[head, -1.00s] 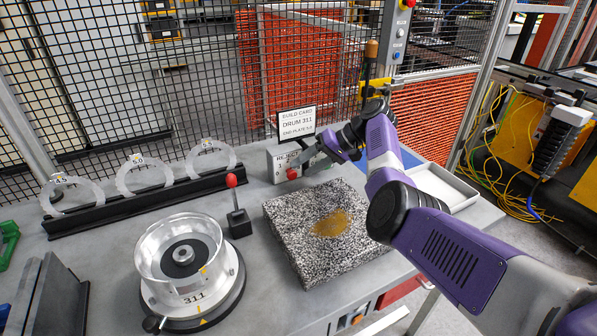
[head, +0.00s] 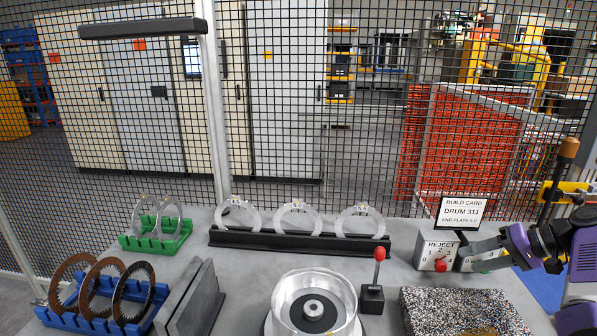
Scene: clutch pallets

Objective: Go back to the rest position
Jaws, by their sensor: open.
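My purple and dark arm enters at the right edge in the head view. I see nothing held between the fingers. I cannot tell whether they touch the box. Most of my arm is cut off by the frame edge.
A metal drum (head: 345,300) and a red-knobbed lever (head: 373,298) stand front centre. A speckled block (head: 460,310) lies below my gripper.

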